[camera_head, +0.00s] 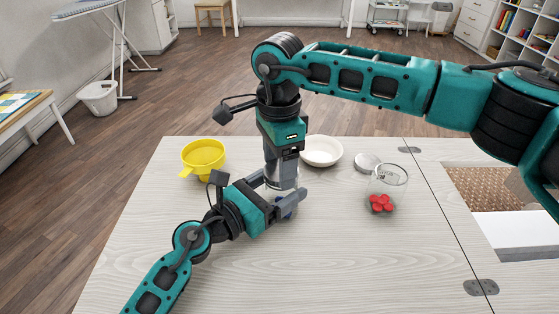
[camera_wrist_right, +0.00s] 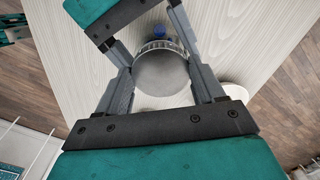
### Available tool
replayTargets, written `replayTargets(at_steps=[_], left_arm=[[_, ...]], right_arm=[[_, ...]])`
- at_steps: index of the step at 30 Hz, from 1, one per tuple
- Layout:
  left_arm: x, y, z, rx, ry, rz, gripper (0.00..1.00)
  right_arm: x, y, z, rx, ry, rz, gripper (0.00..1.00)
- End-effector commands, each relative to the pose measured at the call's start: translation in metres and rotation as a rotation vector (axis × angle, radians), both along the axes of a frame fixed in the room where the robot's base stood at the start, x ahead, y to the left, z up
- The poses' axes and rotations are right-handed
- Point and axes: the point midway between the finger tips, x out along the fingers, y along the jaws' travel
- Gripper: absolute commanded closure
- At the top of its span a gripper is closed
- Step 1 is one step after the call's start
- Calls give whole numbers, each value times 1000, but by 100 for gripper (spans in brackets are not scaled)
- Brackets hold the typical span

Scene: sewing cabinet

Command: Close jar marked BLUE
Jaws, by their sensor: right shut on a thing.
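My right gripper (camera_head: 281,178) points down at the middle of the table. It is shut on a round grey metal lid (camera_wrist_right: 160,74), which lies between its fingers in the wrist view. A clear glass jar (camera_wrist_right: 160,44) with blue contents (camera_wrist_right: 158,32) is right under or behind the lid. I cannot tell whether the lid touches the rim. My left gripper (camera_head: 275,194) has its fingers on either side of this jar, low over the table. Whether they press on the glass is unclear. The jar's label is hidden, and the grippers cover most of the jar.
A second glass jar (camera_head: 392,176) with red contents (camera_head: 381,203) stands open at the right, with a loose grey lid (camera_head: 366,162) behind it. The front of the table (camera_head: 350,270) is clear.

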Motion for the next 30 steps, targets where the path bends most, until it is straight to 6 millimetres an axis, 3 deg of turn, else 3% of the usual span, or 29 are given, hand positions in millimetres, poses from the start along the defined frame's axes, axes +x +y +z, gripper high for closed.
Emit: replayTargets(at_steps=[30], left_arm=[[0,0,-1,1,2,1,100]], right_arm=[[5,-4,0,0,0,-1958,60]])
